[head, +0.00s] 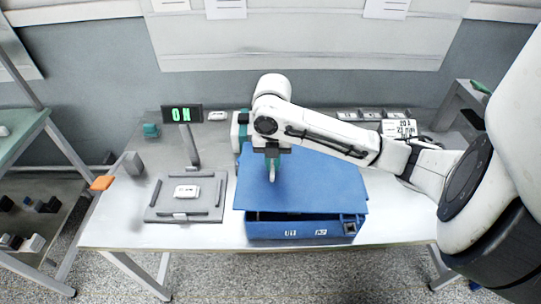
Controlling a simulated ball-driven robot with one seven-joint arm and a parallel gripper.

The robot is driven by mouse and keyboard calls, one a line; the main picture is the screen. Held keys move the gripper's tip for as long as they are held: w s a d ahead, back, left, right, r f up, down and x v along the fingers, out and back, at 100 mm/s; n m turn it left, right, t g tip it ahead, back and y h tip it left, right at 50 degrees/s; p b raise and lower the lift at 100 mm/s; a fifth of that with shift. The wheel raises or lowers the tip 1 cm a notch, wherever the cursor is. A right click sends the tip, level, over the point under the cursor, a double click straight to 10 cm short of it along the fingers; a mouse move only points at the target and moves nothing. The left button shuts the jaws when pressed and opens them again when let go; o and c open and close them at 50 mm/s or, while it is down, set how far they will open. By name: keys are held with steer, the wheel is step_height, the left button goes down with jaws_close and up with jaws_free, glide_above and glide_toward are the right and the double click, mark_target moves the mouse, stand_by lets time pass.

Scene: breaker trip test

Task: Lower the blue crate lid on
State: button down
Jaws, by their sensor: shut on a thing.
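The blue crate (275,231) stands on the white table with its front wall facing me. The flat blue lid (318,182) lies over the crate's opening, a little askew to it. A dark gap shows between the lid's front edge and the crate's front wall. My gripper (272,172) is over the left part of the lid, pointing down with teal fingers, shut on the lid. The exact grip point is small and partly hidden by the fingers. I cannot tell whether the lid's back edge touches the crate.
A grey fixture plate (160,211) with a white block (187,191) lies left of the crate. Behind it stands a green-lit "ON" display (181,114). Bare table (140,237) shows at the front left.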

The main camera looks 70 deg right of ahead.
mark_target(277, 174)
steer(key=shift+s+d+f+n, duration=0.2)
steer(key=shift+s+d+n, duration=0.15)
steer(key=shift+s, duration=0.35)
steer(key=shift+w+d+f, duration=0.1)
steer(key=shift+f+b, duration=2.6)
steer(key=shift+b, duration=0.1)
steer(key=c, duration=1.1)
jaws_free()
